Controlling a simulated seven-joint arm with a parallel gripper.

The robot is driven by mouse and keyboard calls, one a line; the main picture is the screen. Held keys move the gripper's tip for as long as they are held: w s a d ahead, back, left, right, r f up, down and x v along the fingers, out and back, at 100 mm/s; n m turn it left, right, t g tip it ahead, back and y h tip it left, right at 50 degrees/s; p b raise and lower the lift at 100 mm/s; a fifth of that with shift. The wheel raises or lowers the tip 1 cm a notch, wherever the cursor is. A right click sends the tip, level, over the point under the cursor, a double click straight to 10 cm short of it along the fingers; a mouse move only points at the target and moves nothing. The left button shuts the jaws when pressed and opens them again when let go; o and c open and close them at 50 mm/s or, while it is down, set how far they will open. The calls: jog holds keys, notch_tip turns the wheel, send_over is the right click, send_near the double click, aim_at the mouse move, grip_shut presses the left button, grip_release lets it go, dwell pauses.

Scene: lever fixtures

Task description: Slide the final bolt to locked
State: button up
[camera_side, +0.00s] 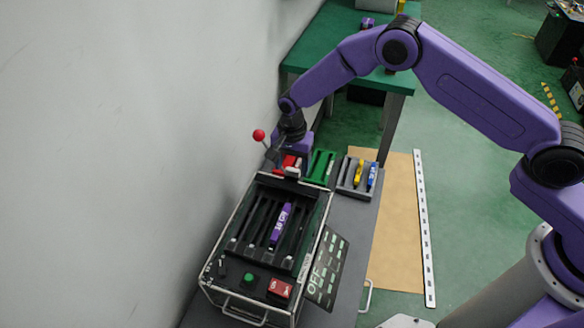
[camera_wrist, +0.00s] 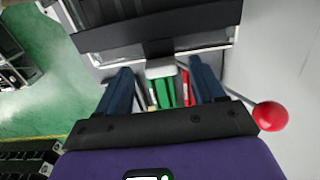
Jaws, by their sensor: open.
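The metal-framed fixture box (camera_side: 322,215) stands on a dark bench by the wall. A small white block (camera_side: 292,172) sits at the middle of its far edge. It looks like a bolt handle, but I cannot tell its locked position. In the wrist view the white block (camera_wrist: 160,68) projects from a black bar (camera_wrist: 160,27). My gripper (camera_side: 289,160) is just beyond that far edge, low and close to the block. In the wrist view my gripper (camera_wrist: 159,72) is open, one dark blue finger on each side of the block, with gaps showing.
A lever with a red ball (camera_side: 259,135) stands left of my gripper; the ball (camera_wrist: 270,116) is right in the wrist view. Red, green (camera_side: 319,167) and grey trays (camera_side: 345,183) lie beyond the box. A purple piece (camera_side: 281,224) lies in a slot. An OFF panel (camera_side: 327,268) is beside it.

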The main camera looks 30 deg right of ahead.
aim_at(285, 188)
jog(key=shift+f, duration=0.95)
grip_shut()
jog(key=shift+s+a, duration=2)
jog(key=shift+c, duration=0.3)
grip_release()
jog(key=shift+o, duration=0.3)
